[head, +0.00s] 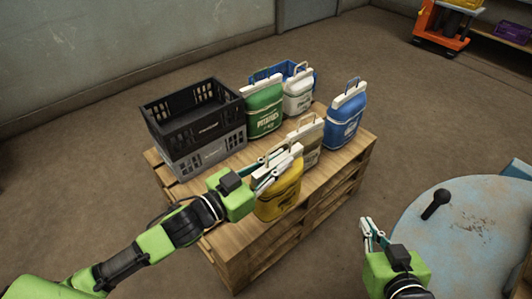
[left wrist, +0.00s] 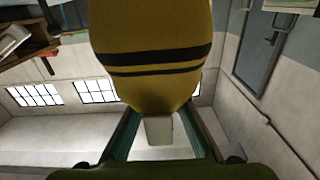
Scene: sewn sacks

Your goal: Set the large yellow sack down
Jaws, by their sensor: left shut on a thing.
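The large yellow sack (head: 279,193) has a pale top band and is at the front of the wooden pallet stack (head: 345,170). My left gripper (head: 268,172) is shut on the sack's top band. In the left wrist view the yellow sack (left wrist: 152,45), with two dark stripes, fills the upper middle between the fingers (left wrist: 158,130). The head view does not clearly show whether the sack's bottom touches the pallet. My right gripper (head: 373,235) is apart from the sacks, near the round table, and its fingers look parted and empty.
On the pallets stand a tan sack (head: 308,145), a blue sack (head: 345,120), a green sack (head: 264,108), a white sack (head: 298,95), a blue crate (head: 267,73) and a black crate (head: 190,125) on a grey one (head: 215,153). A round blue table (head: 470,235) is at right.

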